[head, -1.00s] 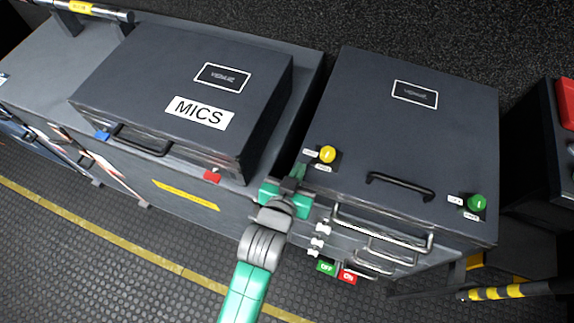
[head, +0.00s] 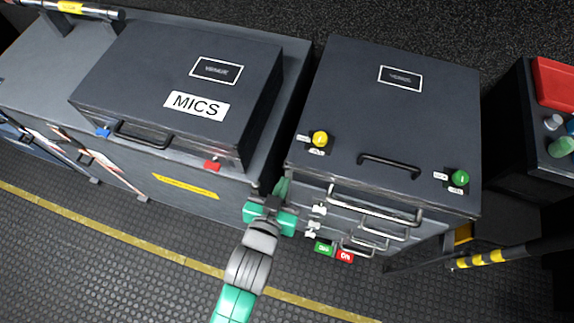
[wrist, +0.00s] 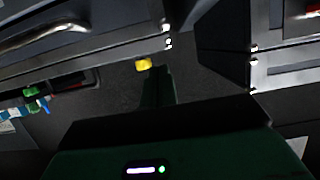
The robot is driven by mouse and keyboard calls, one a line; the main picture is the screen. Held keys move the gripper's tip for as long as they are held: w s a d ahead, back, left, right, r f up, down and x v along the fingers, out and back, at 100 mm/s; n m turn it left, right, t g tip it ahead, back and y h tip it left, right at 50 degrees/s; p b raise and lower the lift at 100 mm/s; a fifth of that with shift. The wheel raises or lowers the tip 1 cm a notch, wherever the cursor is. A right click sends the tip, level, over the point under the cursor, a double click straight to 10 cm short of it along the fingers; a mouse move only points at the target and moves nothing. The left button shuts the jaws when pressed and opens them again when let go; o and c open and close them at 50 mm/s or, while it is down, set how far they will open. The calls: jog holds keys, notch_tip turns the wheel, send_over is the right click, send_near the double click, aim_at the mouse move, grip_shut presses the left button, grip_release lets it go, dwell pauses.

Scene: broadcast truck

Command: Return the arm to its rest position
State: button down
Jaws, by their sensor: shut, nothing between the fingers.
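My gripper (head: 281,187) is at the end of my green and grey arm in the head view. It is in front of the gap between the MICS case and the dark cabinet on the right. In the wrist view its fingers (wrist: 158,88) show as one dark green shape, shut with nothing between them. They point toward the dark gap between two metal-edged units. In the head view the fingertips are small and partly hidden by the wrist.
The MICS case (head: 150,75) sits on a grey cabinet. The right cabinet (head: 345,95) has a yellow knob (head: 320,138), a green knob (head: 460,177), and several protruding handles (head: 375,207). A striped bar (head: 480,258) is at right. The floor in front is clear.

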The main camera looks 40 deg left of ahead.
jog(key=shift+s+d+r, duration=0.15)
jog(key=shift+s+r, duration=0.35)
jog(key=shift+r, duration=0.05)
jog(key=w+d+r+t+h, duration=0.1)
jog(key=w+d+r+t, duration=0.2)
jog(key=r, duration=0.7)
jog(key=w+d+r+m+t, duration=0.1)
jog(key=w+d+r, duration=0.25)
jog(key=r, duration=0.65)
jog(key=w+d+r+t+h, duration=0.1)
jog(key=w+d+r+t, duration=0.2)
jog(key=r, duration=0.8)
jog(key=s+d+r+m+t+h, duration=0.1)
jog(key=s+d+r+t, duration=0.15)
jog(key=r, duration=0.55)
jog(key=s+d+r+m+t+h, duration=0.1)
jog(key=s+d+r, duration=0.25)
jog(key=r, duration=0.35)
jog(key=s+d+r+m+t+h, duration=0.1)
jog(key=s+d+r, duration=0.15)
jog(key=r, duration=0.55)
notch_tip(320, 180, up, 36)
jog(key=a+y+p, duration=0.1)
jog(key=p, duration=3.6)
jog(key=shift+w+r+n+p, duration=0.15)
jog(key=shift+n+p, duration=0.15)
